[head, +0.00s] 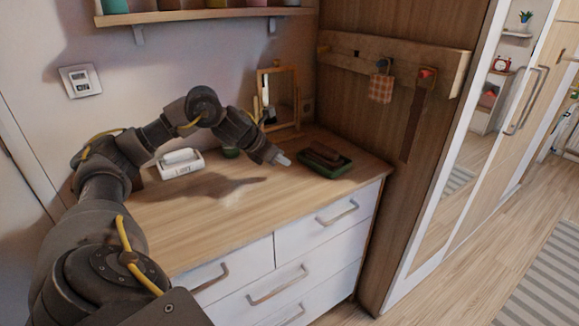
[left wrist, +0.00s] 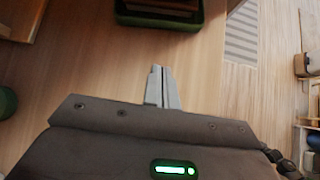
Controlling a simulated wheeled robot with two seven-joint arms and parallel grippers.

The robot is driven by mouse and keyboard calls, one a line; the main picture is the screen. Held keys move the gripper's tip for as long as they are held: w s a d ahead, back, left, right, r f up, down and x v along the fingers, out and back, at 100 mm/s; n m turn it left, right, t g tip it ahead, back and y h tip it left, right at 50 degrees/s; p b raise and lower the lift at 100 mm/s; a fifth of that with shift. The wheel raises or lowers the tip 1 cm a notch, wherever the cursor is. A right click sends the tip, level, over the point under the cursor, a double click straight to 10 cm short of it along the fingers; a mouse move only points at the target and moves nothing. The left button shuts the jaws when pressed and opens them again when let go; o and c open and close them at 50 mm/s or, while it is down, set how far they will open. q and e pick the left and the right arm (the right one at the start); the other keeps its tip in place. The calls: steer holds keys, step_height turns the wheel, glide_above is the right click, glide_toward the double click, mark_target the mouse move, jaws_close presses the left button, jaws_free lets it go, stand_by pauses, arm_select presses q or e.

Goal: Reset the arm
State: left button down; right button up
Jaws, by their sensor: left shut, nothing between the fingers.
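My left arm reaches in from the left over the wooden-topped dresser (head: 215,225). My left gripper (head: 284,160) is above the dresser top, a little left of the dark green tray. Its fingers are shut with nothing between them; the left wrist view also shows the closed fingertips (left wrist: 157,70). My right gripper does not show in either view.
The green tray (head: 335,171) holds dark brown items. A white box (head: 180,168), a green bowl (head: 231,153) and a wood-framed mirror (head: 279,98) stand near the wall. A shelf hangs above. Drawer handles (head: 277,286) stick out in front. The dresser's front left is clear.

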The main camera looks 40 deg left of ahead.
arm_select(q)
steer(key=v, duration=0.3)
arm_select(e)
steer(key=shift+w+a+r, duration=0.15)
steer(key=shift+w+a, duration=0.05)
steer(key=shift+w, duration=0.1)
